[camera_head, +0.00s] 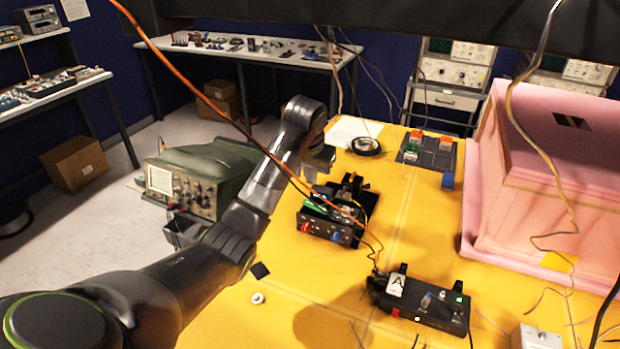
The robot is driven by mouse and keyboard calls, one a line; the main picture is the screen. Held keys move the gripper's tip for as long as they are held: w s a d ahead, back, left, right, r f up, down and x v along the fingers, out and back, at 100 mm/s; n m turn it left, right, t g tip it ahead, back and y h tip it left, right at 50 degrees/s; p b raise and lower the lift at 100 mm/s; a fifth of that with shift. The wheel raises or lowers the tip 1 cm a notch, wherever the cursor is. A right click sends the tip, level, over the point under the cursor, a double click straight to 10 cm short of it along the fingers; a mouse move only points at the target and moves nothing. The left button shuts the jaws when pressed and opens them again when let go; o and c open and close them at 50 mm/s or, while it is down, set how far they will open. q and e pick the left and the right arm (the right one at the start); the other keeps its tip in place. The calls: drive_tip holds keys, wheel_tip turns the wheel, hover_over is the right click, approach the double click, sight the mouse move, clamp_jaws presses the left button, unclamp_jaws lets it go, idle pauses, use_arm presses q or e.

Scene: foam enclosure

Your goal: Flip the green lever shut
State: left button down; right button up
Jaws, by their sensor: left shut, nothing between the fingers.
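A black box (326,236) stands on the yellow table near the middle of the view, with a red and a blue part on its front. A small green part (314,206), which looks like the green lever, shows at its upper left; its exact angle is too small to tell. My left arm comes in from the lower left and bends over toward the box. My left gripper (347,190) is shut and empty, just over the back of the box. I cannot tell whether it touches the lever. My right gripper is out of view.
A black box marked A (425,302) stands nearer on the yellow table (410,215). A green oscilloscope (180,185) is left of the arm. A dark tray of coloured blocks (428,153) and a pink foam enclosure (545,185) are at right. Loose cables hang across.

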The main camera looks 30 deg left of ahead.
sight(309, 203)
use_arm(q)
drive_tip(key=x, duration=0.2)
drive_tip(key=s+p+x, duration=0.1)
drive_tip(key=x, duration=0.2)
drive_tip(key=p+x, duration=0.1)
drive_tip(key=x, duration=0.1)
drive_tip(key=shift+s+a+f, duration=0.1)
drive_tip(key=shift+a+f, duration=0.15)
drive_tip(key=shift+f, duration=0.35)
